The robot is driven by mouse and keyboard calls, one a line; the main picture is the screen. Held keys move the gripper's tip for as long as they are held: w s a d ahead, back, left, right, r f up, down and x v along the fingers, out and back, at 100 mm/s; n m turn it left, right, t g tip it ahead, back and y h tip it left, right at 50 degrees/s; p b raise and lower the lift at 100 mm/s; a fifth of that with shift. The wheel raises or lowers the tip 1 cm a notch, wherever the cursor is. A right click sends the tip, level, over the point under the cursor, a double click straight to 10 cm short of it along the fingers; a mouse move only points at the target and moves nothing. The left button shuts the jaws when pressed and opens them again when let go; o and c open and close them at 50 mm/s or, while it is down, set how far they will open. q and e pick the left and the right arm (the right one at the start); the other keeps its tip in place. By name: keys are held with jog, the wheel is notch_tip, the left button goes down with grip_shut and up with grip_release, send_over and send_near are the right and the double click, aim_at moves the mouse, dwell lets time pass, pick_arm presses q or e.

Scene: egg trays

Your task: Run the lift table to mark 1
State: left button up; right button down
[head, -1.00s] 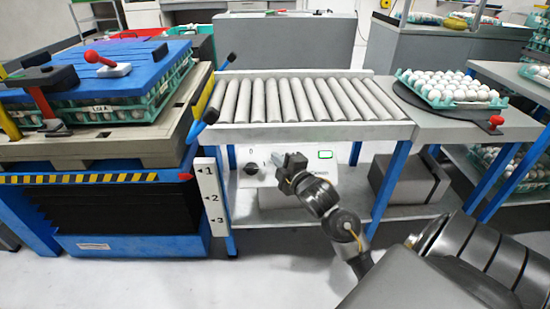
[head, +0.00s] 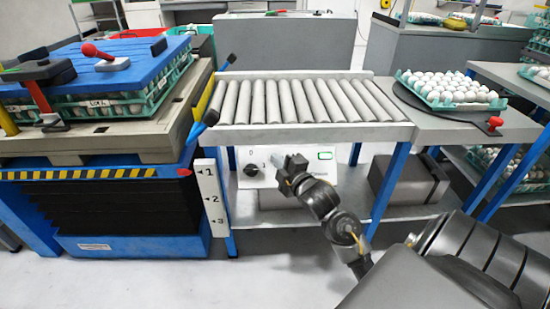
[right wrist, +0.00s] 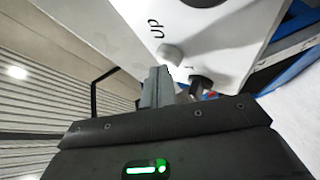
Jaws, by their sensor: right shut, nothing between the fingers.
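The lift table (head: 90,173) stands at the left on black bellows, carrying a wooden pallet (head: 85,140). Its red pointer (head: 184,172) is about level with 1 on the white mark board (head: 211,197). The control box (head: 257,160), under the roller conveyor, has a dark knob (head: 251,170) and a green-lit display (head: 325,155). My right gripper (head: 292,164) is shut and empty at the box front. In the right wrist view its fingertips (right wrist: 158,85) are close to a pale button (right wrist: 171,54) by the UP label; contact is unclear. My left gripper is out of view.
The roller conveyor (head: 295,100) lies above the box, with its blue legs on both sides. A blue board (head: 120,62) with a red-handled tool (head: 100,57) covers egg trays on the pallet. An egg tray (head: 450,92) sits on the right table. Open floor lies in front.

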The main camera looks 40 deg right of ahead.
jog(key=shift+s+a+r+p, duration=0.25)
jog(key=shift+s+r+p, duration=0.05)
jog(key=shift+s+r, duration=0.1)
jog(key=s+a+r+p, duration=0.2)
jog(key=r+p, duration=0.1)
jog(key=shift+s+a+r+p, duration=0.1)
jog(key=shift+s+r+p, duration=0.1)
jog(key=shift+s+p, duration=0.15)
dwell(1.0)
